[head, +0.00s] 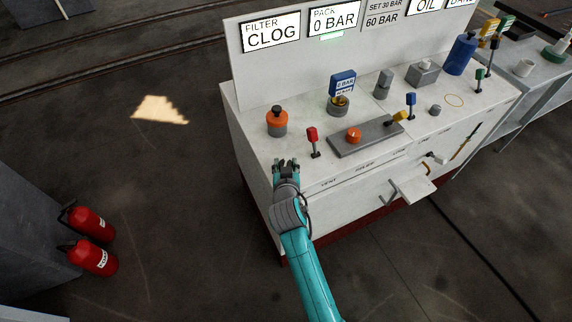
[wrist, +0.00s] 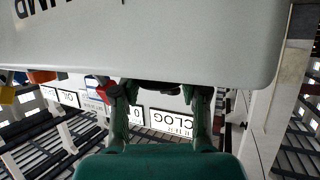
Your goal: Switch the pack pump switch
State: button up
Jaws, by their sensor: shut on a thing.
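My gripper (head: 287,164) is at the front left edge of the white bench (head: 250,130), left of the red-topped lever (head: 313,140). In the wrist view its two green fingers (wrist: 160,98) are spaced apart, with a dark shape showing between the tips at the bench edge. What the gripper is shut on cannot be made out. The pack display (head: 334,19) reads 0 BAR, with a small green light below it. I cannot tell which control is the pack pump switch.
An orange canister (head: 277,122) with a black top stands behind the gripper. A grey plate (head: 366,136) with an orange knob (head: 353,135) lies to the right, with more levers beyond. A shelf (head: 412,189) juts from the bench front. Floor to the left is clear up to two red extinguishers (head: 92,256).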

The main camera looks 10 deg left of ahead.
jog(key=shift+a+m+h, duration=0.15)
jog(key=shift+m+h, duration=2.15)
jog(key=shift+h, duration=0.4)
jog(key=o, duration=1.2)
jog(key=shift+c, duration=0.2)
jog(key=shift+s, duration=0.1)
jog(key=v, duration=1.1)
jog(key=shift+s+a+r, duration=0.2)
jog(key=shift+s+r, duration=0.05)
jog(key=shift+s, duration=0.05)
